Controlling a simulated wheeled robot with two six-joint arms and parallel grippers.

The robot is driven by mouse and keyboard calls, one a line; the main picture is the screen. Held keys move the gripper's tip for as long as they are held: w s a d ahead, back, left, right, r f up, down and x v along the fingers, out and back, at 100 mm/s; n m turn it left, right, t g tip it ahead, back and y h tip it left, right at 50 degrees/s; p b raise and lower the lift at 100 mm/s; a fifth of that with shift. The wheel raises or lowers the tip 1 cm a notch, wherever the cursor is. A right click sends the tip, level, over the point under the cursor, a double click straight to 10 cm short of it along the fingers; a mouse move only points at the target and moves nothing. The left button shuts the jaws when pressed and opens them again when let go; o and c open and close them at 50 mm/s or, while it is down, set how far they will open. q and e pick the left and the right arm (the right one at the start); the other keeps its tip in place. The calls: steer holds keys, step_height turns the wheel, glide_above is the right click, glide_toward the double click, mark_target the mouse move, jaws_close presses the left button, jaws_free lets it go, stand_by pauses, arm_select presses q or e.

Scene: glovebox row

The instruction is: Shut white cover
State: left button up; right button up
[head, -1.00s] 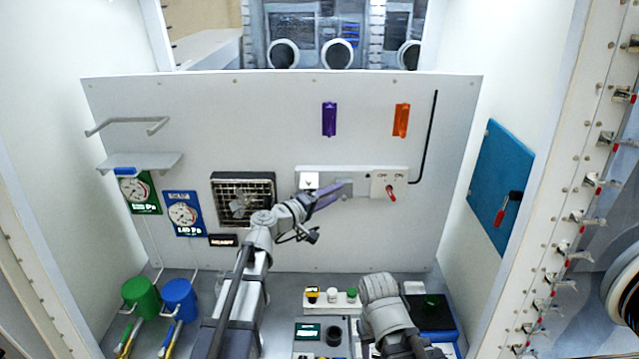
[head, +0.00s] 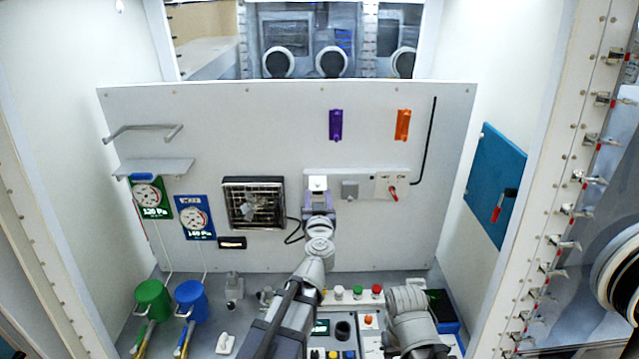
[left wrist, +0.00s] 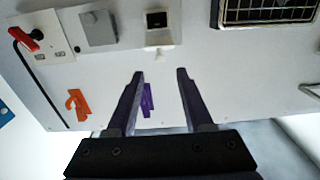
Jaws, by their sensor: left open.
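The white cover (head: 318,183) is on the left end of the pale strip on the back wall. It also shows in the left wrist view (left wrist: 159,40), where that view is upside down. There it stands out beside a dark recess (left wrist: 157,20), so it looks raised. My left gripper (head: 318,202) is just below it in the head view and hides part of the unit. In the left wrist view its two dark fingers (left wrist: 160,72) are apart with nothing between them, and the cover lies beyond their tips. My right gripper is not visible.
A grey box (head: 350,190) and a red switch (head: 393,193) share the strip to the right. A fan grille (head: 254,203) is to the left. Purple (head: 335,124) and orange (head: 403,124) handles are above. Several buttons and my right arm are below.

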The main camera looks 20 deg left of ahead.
mark_target(318, 183)
arm_select(q)
steer(key=x, duration=0.7)
steer(key=shift+w+a, duration=0.15)
steer(key=shift+w, duration=0.2)
steer(key=shift+c, duration=0.3)
jaws_close()
